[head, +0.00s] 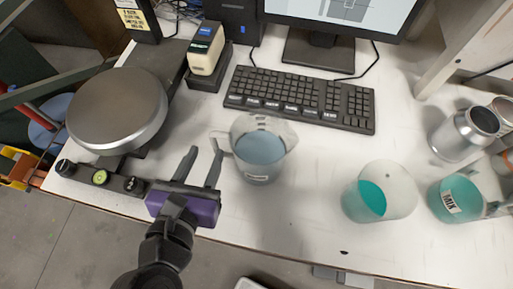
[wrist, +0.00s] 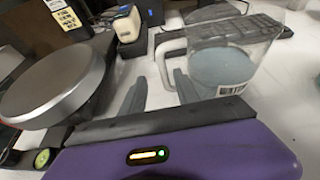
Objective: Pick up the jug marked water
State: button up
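A clear jug with grey-blue contents (head: 262,150) stands upright on the white table, in front of the keyboard. Its handle points left, and its label is too small to read. The jug also shows at the upper right of the wrist view (wrist: 225,68), with its handle toward my gripper. My gripper (head: 203,152) is open and empty, just left of the jug's handle. In the wrist view its two fingers (wrist: 160,90) point forward, with the handle beyond the right finger. I cannot tell whether the finger touches the handle.
A round metal-topped scale (head: 118,108) stands at left. The keyboard (head: 300,97) and monitor (head: 335,15) are behind. Teal containers (head: 365,200) and (head: 455,197) and a metal can (head: 463,134) stand at right. Table between the jug and teal containers is clear.

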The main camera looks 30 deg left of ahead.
aim_at(213, 144)
jog(key=w, duration=0.3)
jog(key=shift+w+a+f, duration=0.2)
jog(key=shift+w+f, duration=0.1)
jog(key=shift+f, duration=0.1)
jog(key=shift+w+a+f, duration=0.2)
jog(key=shift+w+f, duration=0.1)
jog(key=shift+w, duration=0.2)
jog(key=shift+c, duration=0.5)
grip_shut()
jog(key=shift+r, duration=0.15)
